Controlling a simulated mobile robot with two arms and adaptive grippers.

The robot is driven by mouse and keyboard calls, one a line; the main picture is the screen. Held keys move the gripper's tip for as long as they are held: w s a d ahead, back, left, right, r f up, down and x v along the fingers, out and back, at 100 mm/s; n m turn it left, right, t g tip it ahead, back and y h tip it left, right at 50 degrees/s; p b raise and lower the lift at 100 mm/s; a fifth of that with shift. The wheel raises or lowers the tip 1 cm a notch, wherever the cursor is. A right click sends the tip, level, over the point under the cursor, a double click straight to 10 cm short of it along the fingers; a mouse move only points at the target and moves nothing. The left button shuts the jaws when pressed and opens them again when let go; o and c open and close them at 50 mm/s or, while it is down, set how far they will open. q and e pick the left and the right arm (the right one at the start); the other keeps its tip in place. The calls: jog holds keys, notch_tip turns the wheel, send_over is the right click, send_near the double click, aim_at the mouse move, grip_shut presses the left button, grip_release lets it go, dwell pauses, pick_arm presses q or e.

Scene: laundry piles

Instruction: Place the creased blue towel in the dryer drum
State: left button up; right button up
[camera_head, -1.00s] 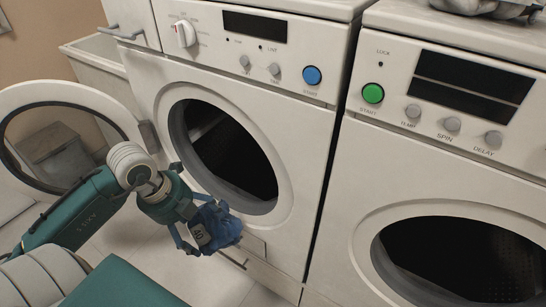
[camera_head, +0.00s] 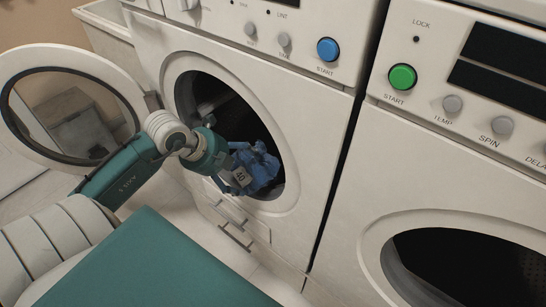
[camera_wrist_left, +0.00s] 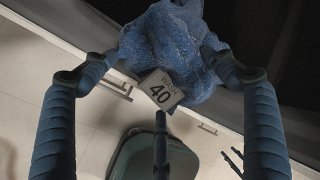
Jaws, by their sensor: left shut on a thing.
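The blue towel (camera_head: 262,166) is crumpled and held at the opening of the left machine's drum (camera_head: 228,112). My left gripper (camera_head: 240,178) is shut on it. In the left wrist view the towel (camera_wrist_left: 172,50) is bunched between the two fingers, with a light tag (camera_wrist_left: 161,90) reading "40" hanging from it. Behind it the drum's dark inside shows at the upper right. In the head view the towel covers the lower right part of the opening. I cannot tell how far it is past the rim. My right gripper is not in view.
The left machine's round door (camera_head: 68,108) stands swung open to the left. A second machine (camera_head: 440,180) with a green start button and an open dark drum stands at the right. A drawer handle (camera_head: 236,236) sits below the left opening. Pale tiled floor lies below.

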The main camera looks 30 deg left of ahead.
pick_arm(q)
jog(key=w, duration=1.1)
jog(key=shift+d+r, duration=0.1)
jog(key=shift+d, duration=0.3)
jog(key=x, duration=0.2)
jog(key=b+x, duration=0.1)
jog(key=shift+a+f, duration=0.1)
jog(key=shift+f, duration=0.45)
jog(key=shift+w+f+b, duration=0.15)
jog(key=shift+f+b, duration=0.15)
jog(key=shift+f, duration=0.25)
jog(key=shift+w+f+b, duration=0.2)
jog(key=shift+f+b, duration=0.05)
jog(key=shift+f, duration=0.3)
jog(key=shift+w+r, duration=0.1)
jog(key=shift+w, duration=0.2)
jog(key=shift+w+r+g, duration=0.15)
jog(key=shift+g, duration=0.35)
jog(key=shift+w+g, duration=0.4)
jog(key=shift+g, duration=0.7)
jog(key=shift+s+f, duration=0.15)
jog(key=shift+f, duration=0.8)
jog(key=o, duration=1.2)
jog(key=shift+f, duration=0.1)
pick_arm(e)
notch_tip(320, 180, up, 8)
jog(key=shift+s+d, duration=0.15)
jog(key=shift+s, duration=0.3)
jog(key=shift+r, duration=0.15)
